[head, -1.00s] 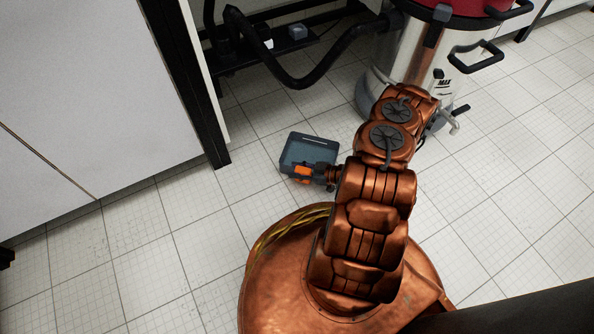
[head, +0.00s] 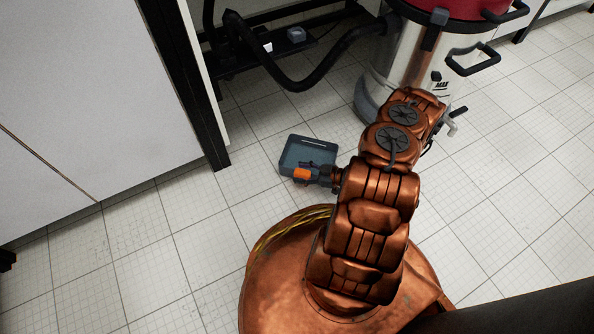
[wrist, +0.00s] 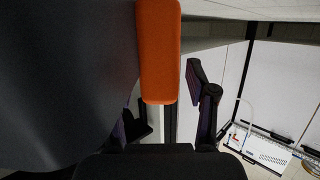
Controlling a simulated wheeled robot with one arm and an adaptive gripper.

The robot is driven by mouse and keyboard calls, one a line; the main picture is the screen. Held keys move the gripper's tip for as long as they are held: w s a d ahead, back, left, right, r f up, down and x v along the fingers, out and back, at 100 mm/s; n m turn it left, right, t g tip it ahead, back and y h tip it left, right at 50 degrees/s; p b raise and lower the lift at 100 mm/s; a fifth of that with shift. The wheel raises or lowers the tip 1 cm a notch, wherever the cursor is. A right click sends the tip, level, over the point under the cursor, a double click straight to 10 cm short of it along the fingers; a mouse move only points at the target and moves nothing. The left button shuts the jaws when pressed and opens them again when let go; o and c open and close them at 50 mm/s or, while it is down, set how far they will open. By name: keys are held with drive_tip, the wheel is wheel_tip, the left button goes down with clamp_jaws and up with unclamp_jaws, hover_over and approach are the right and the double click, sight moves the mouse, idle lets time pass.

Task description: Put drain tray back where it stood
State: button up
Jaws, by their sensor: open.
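The drain tray (head: 310,150) is a dark blue-grey, shallow box with an orange handle (head: 302,174) on its near side. In the head view it appears to rest on the tiled floor, left of my arm. My gripper (head: 309,172) is at the handle with its jaws open, one dark finger showing above the orange part. In the wrist view the tray's dark side (wrist: 65,75) fills the left. The orange handle (wrist: 158,50) lies between the spread fingers of my gripper (wrist: 168,100). The left finger is partly hidden behind the handle, so contact cannot be told.
A steel vacuum drum (head: 408,55) with a red top stands behind my arm, its black hose (head: 290,82) looping left. A black-framed rack (head: 275,40) stands at the back. A white cabinet (head: 90,90) with a black leg is at left. The floor (head: 190,240) at lower left is clear.

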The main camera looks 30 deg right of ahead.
drive_tip(key=p+v, duration=0.3)
drive_tip(key=v, duration=0.6)
drive_tip(key=w+d+r+g+h, duration=0.3)
drive_tip(key=w+d+r+h, duration=0.4)
drive_tip(key=w+d, duration=0.6)
drive_tip(key=w+a+r+m+g+h, duration=0.1)
drive_tip(key=w+r+m+g+h, duration=0.1)
drive_tip(key=r, duration=0.7)
drive_tip(key=w+a+r+m+g+h, duration=0.1)
drive_tip(key=w+a+r+g+h, duration=0.1)
drive_tip(key=r, duration=0.6)
drive_tip(key=s+a+r+m+g+h, duration=0.1)
drive_tip(key=s+a+r+m+g, duration=0.2)
drive_tip(key=s+a+r, duration=0.85)
drive_tip(key=s+a+r+g+y, duration=0.1)
drive_tip(key=s+a+r, duration=0.4)
drive_tip(key=s+a, duration=0.5)
drive_tip(key=s+a+r+m+g+y, duration=0.1)
drive_tip(key=s+a+r+g+y, duration=0.1)
drive_tip(key=s+a, duration=0.8)
wheel_tip(320, 180, up, 3)
drive_tip(key=s+g, duration=0.1)
drive_tip(key=s, duration=0.2)
drive_tip(key=shift+m+g, duration=0.3)
drive_tip(key=shift+g, duration=0.1)
